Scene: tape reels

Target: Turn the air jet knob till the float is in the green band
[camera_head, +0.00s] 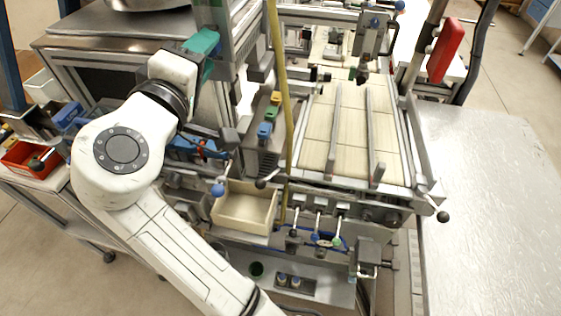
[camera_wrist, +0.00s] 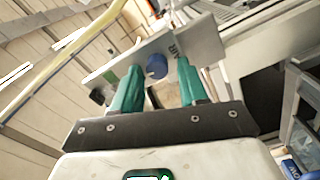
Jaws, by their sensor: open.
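My gripper (camera_wrist: 159,72) is open, its two teal fingers on either side of a round blue knob (camera_wrist: 156,66). The knob sits on a grey plate (camera_wrist: 203,40) with "AIR" lettering. I cannot tell whether either finger touches the knob. In the head view my gripper (camera_head: 203,42) is at the upper left, by the upright metal frame, and the knob cannot be made out there. I cannot make out the float or the green band in either view.
A yellow hose (camera_head: 283,100) runs down beside the upright frame. A conveyor bed (camera_head: 352,130) with rails lies to the right. A cream bin (camera_head: 245,207) and several levers are below. A bare metal table (camera_head: 490,200) stands at the right.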

